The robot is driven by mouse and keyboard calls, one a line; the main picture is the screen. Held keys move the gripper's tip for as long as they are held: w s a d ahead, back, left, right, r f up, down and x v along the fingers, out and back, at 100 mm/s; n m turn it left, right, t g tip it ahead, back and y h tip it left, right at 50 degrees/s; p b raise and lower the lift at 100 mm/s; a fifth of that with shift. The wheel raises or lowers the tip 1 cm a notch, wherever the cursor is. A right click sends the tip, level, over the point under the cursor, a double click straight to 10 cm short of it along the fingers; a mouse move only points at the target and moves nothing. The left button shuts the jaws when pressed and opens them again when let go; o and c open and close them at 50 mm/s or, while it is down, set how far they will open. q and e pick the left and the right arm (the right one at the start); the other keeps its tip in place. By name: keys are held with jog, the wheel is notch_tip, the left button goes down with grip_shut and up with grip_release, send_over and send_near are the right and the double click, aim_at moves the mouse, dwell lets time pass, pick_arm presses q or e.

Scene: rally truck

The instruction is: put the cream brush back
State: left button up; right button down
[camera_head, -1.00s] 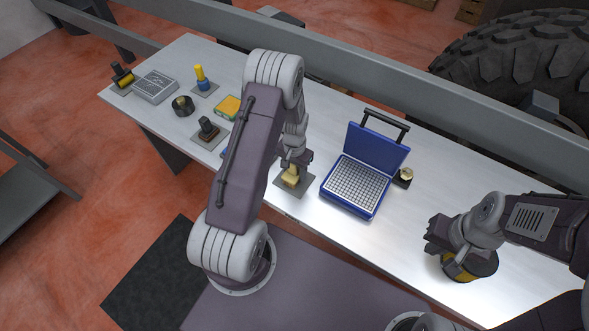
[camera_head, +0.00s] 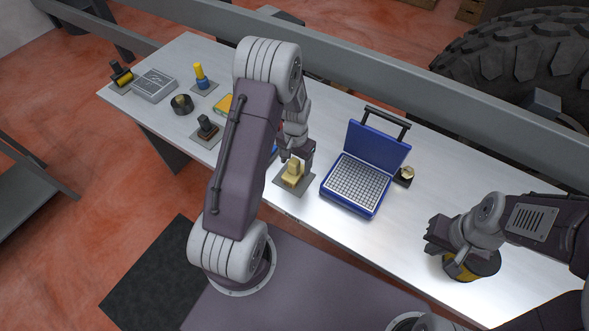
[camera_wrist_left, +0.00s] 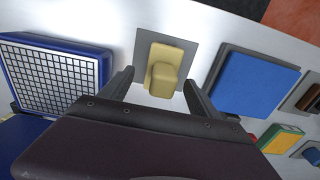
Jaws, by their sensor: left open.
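The cream brush (camera_head: 292,175) stands on a grey square pad (camera_head: 303,190) near the front edge of the bench, left of the blue case. In the left wrist view the brush (camera_wrist_left: 163,75) sits on its pad (camera_wrist_left: 146,42), ahead of the fingers. My left gripper (camera_head: 297,157) is open and just behind and above the brush; its fingers (camera_wrist_left: 157,92) are spread with nothing held between them. My right gripper (camera_head: 438,240) is at the right, over a black and yellow round thing (camera_head: 472,266); its fingertips are not clear.
An open blue case (camera_head: 357,186) with a gridded tray stands right of the brush, with a small brass-topped item (camera_head: 404,175) beside it. A blue square block (camera_wrist_left: 253,82) lies on the brush's other side. Several tools on pads fill the left of the bench.

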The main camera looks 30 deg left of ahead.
pick_arm(q)
notch_tip(320, 180, up, 5)
jog(key=shift+s+d+f, duration=0.1)
jog(key=shift+d+f, duration=0.05)
jog(key=s+d+r, duration=0.3)
jog(key=s, duration=0.3)
jog(key=s+d+r+n+t, duration=0.1)
jog(key=s+d+r, duration=0.3)
jog(key=s, duration=0.2)
jog(key=shift+s, duration=0.4)
